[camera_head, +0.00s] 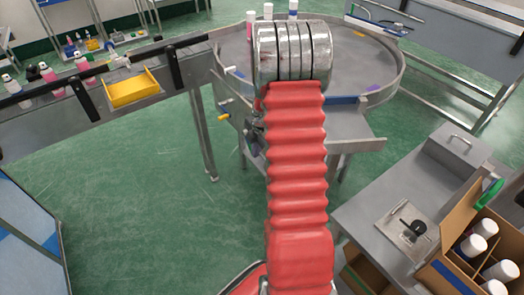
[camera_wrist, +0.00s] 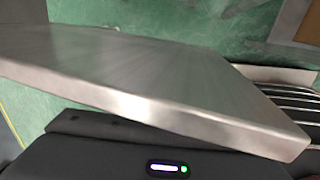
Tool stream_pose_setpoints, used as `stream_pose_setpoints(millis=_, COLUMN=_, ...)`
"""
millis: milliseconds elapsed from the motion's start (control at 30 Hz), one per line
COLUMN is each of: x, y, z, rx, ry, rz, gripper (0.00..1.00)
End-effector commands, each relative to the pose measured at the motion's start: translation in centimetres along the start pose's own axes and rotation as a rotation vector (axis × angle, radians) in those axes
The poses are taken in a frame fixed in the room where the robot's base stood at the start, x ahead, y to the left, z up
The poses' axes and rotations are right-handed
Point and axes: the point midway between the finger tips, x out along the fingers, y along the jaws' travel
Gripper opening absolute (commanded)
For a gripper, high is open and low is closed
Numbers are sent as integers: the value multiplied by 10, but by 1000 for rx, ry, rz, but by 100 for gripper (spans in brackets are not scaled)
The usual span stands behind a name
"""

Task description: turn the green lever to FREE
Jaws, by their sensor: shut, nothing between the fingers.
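A small green curved piece (camera_head: 488,193) shows in the head view at the right, beside an open cardboard box; I cannot tell whether it is the green lever. No FREE marking can be read. My red ribbed arm and its metal end cover the middle of the head view and hide part of the round table and the parts beneath it. My gripper's fingers are not visible in either view. In the wrist view a brushed metal slab fills the middle, above a dark housing with a small light.
A round grey table (camera_head: 358,84) with a raised rim stands behind my arm. A conveyor with bottles and a yellow tray (camera_head: 133,89) runs at the left. A grey bench (camera_head: 366,205) and a cardboard box (camera_head: 447,275) with white-capped cans are at the right. Green floor at the left is clear.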

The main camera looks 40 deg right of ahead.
Motion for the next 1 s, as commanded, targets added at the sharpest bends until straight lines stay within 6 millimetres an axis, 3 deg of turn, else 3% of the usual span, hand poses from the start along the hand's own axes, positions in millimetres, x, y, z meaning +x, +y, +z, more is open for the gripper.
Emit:
stream_pose_setpoints(millis=500, x=33, y=6, z=9, rx=18, ry=-4, rz=0, gripper=0)
stream_pose_setpoints(millis=1000, x=38, y=8, z=10, rx=20, ry=-5, rz=1, gripper=0)
